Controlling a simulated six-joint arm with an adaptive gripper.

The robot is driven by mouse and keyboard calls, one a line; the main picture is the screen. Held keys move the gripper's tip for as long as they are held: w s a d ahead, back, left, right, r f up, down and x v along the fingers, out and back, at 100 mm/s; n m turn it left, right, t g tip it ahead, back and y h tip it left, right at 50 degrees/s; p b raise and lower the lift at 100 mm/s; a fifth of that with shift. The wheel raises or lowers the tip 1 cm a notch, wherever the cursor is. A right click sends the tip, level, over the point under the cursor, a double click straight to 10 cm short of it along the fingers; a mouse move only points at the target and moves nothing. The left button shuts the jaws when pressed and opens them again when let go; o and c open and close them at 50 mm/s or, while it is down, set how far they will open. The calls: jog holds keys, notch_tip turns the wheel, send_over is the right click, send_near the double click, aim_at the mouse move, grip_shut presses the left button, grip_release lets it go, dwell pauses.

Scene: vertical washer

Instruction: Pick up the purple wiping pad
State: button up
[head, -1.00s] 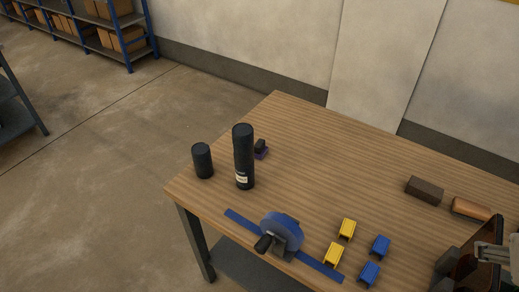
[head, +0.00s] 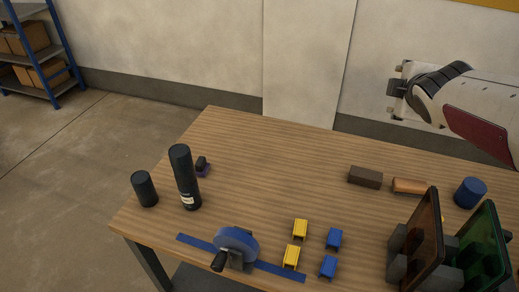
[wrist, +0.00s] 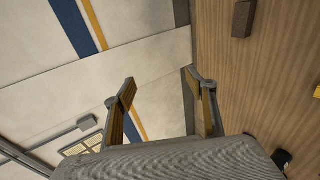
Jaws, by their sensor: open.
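The purple wiping pad (head: 203,172) lies on the wooden table near its left part, with a dark handle on top. It is partly hidden behind the tall black bottle (head: 184,178). My gripper (head: 391,94) is raised at the upper right, in front of the wall and far from the pad. In the wrist view my gripper (wrist: 166,92) has its two fingers spread with nothing between them. The pad cannot be made out for sure in the wrist view.
A short black cylinder (head: 144,189) stands left of the bottle. A blue round device (head: 237,246) sits on a blue strip in front. Small yellow and blue blocks (head: 334,238), a brown block (head: 365,177) and upright panels (head: 480,250) are to the right. The table's middle is clear.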

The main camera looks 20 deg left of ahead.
jog(key=w+a+f+n+y, duration=0.2)
jog(key=w+a+n, duration=0.3)
jog(key=a, duration=0.2)
jog(key=w+a+f+n+y, duration=0.2)
jog(key=w+a+n+y, duration=0.1)
jog(key=w+a+n, duration=0.3)
jog(key=w+a+f+n+g+y, duration=0.1)
jog(key=a+f+n+y, duration=0.1)
jog(key=a+f+n, duration=0.35)
jog(key=w+a+f+n+g+y, duration=0.1)
jog(key=a+f+n+y, duration=0.1)
jog(key=a, duration=0.6)
jog(key=n+g+y, duration=0.4)
jog(key=n+g, duration=0.6)
jog(key=n, duration=0.6)
send_near(204, 160)
jog(key=shift+w+a, duration=0.4)
jog(key=shift+a, duration=0.45)
jog(key=shift+s+a+f+n, duration=0.1)
jog(key=shift+s+f+n, duration=0.2)
jog(key=shift+s+n, duration=0.05)
jog(key=shift+x, duration=1.3)
